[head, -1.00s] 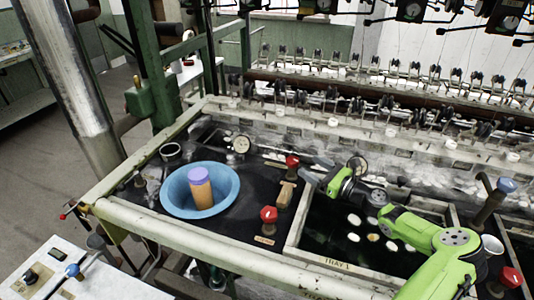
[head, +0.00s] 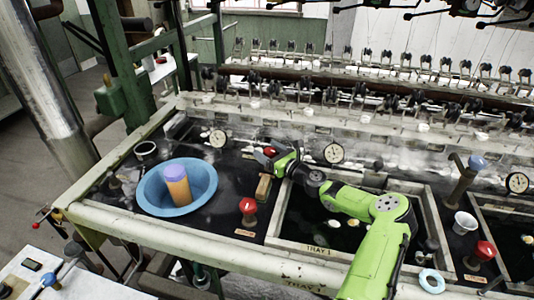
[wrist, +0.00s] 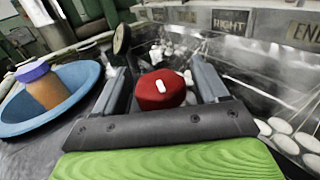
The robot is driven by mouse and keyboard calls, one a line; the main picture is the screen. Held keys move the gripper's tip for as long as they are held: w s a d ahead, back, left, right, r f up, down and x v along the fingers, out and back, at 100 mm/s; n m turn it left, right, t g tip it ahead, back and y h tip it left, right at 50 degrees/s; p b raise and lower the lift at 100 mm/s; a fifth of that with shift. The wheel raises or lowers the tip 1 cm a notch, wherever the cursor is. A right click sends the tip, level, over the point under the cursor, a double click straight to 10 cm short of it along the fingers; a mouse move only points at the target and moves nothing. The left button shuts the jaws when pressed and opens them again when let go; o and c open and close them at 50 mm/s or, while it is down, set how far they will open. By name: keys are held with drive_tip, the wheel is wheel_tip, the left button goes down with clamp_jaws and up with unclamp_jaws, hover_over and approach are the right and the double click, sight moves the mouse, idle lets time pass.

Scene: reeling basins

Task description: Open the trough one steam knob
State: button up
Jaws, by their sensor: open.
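A red knob (head: 270,150) with a white mark stands at the back of the dark deck, left of the trough marked TRAY 1 (head: 318,250). In the wrist view the red knob (wrist: 160,90) sits between my two fingers. My gripper (head: 264,158) is open, with a finger on either side of the knob; its fingers also show in the wrist view (wrist: 160,72). I cannot tell whether they touch it. Another red knob (head: 248,206) stands nearer the front, beside a small label plate. No label on the back knob is readable.
A blue basin (head: 150,203) holding an orange jar with a purple lid (head: 177,184) stands left of the knobs. A wooden block (head: 264,187) lies just in front of my gripper. A white cup (head: 464,223) and red knob (head: 484,250) are at right.

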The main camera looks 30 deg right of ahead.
drive_tip(key=shift+w, duration=0.35)
drive_tip(key=shift+c, duration=0.3)
drive_tip(key=c, duration=0.9)
drive_tip(key=shift+a+r+n+y+p, duration=0.1)
drive_tip(key=shift+n+y+p, duration=0.2)
drive_tip(key=shift+n+y, duration=0.35)
drive_tip(key=shift+s+a+n+g+y+b, duration=0.15)
drive_tip(key=shift+n+g+y, duration=0.3)
drive_tip(key=shift+y, duration=0.45)
drive_tip(key=shift+w+n+g+y+b, duration=0.1)
drive_tip(key=shift+n+g+y+b, duration=0.15)
drive_tip(key=shift+n+y, duration=0.45)
drive_tip(key=o, duration=1)
drive_tip(key=shift+c, duration=0.2)
